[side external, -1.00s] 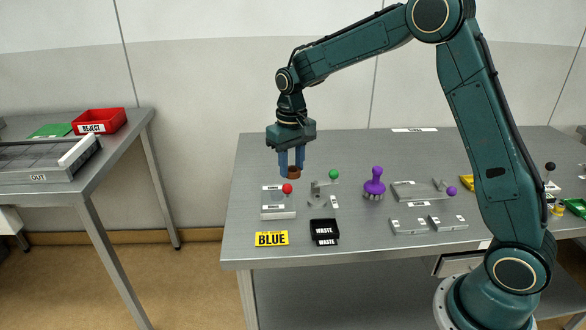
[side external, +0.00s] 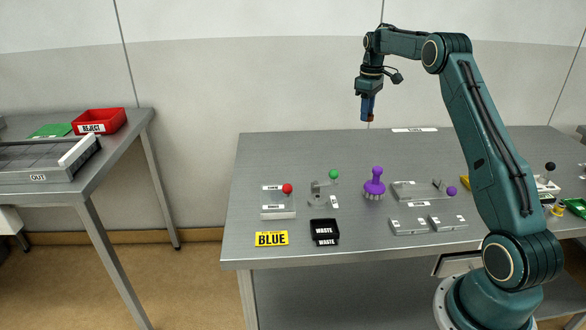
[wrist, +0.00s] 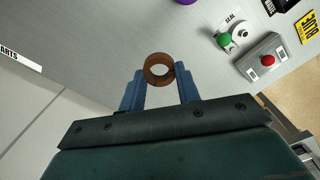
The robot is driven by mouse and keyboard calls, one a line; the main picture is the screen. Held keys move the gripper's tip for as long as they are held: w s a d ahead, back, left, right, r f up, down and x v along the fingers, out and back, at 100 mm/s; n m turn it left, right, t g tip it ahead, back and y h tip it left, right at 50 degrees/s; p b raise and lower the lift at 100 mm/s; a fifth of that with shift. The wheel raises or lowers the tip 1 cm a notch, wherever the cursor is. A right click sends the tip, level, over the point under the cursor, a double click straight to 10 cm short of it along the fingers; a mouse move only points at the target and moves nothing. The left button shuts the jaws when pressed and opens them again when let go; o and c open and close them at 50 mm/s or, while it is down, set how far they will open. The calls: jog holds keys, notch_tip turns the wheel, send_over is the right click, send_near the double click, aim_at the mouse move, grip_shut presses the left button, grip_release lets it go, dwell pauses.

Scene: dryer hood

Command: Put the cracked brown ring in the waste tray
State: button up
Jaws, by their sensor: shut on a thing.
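My gripper (side external: 368,117) is raised well above the back part of the metal table in the side external view. In the wrist view its blue fingers (wrist: 160,88) are shut on a brown ring (wrist: 153,60). Only a small bit of the ring shows at the fingertips in the side external view, and I cannot make out a crack clearly. The black waste tray (side external: 325,230), labelled WASTE, sits at the table's front left. The tray's inside looks empty from here.
A station with a red knob (side external: 287,188) and one with a green knob (side external: 333,174) stand near the waste tray. A purple-handled tool (side external: 374,182) stands mid-table. A yellow BLUE sign (side external: 271,238) lies left of the tray. A red REJECT bin (side external: 99,120) is on the left table.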

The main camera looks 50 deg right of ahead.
jog(key=s+d+n, duration=0.1)
jog(key=s+d, duration=0.7)
jog(key=d, duration=0.3)
jog(key=n, duration=0.2)
send_over(428, 169)
jog(key=shift+s+d+f, duration=0.1)
jog(key=shift+d, duration=0.15)
jog(key=shift+f, duration=0.1)
notch_tip(428, 169, down, 20)
jog(key=shift+r, duration=0.1)
jog(key=o, duration=0.9)
jog(key=shift+o, duration=0.2)
